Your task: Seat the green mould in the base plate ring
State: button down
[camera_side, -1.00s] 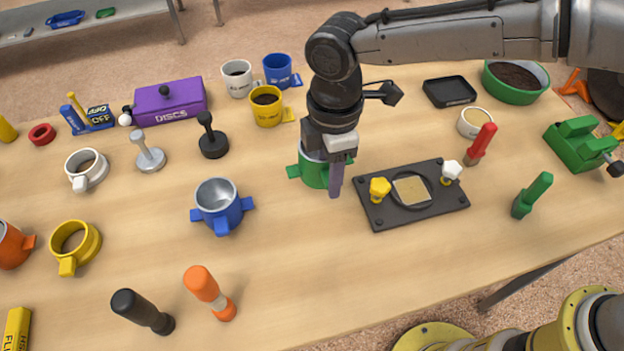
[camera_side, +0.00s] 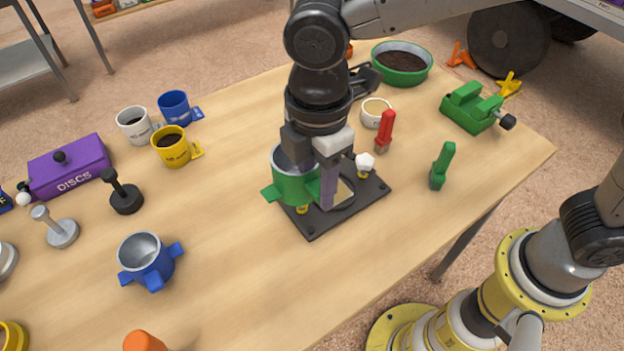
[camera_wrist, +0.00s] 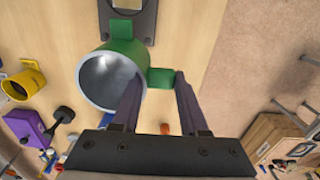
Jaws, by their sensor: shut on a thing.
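The green mould (camera_side: 293,188) is a short upright cylinder with a silvery inside and side lugs. My gripper (camera_side: 318,184) is shut on its wall, one finger inside and one outside; the wrist view shows the fingers on either side of the wall near a lug (camera_wrist: 161,78). The mould is over the left part of the black base plate (camera_side: 317,226), left of the ring (camera_side: 347,196). Whether it touches the plate is unclear. The mould and a finger hide part of the ring. The plate also shows in the wrist view (camera_wrist: 143,27).
A yellow knob (camera_side: 302,209) shows under the mould's edge and a white knob (camera_side: 364,164) stands at the plate's far side. A red-handled tool (camera_side: 385,131), a cream-filled cup (camera_side: 376,112) and a green tool (camera_side: 441,166) stand nearby.

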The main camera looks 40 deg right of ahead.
aim_at(317, 186)
jog(key=c, duration=1.1)
grip_release()
grip_shut()
jog(key=shift+r, duration=3.55)
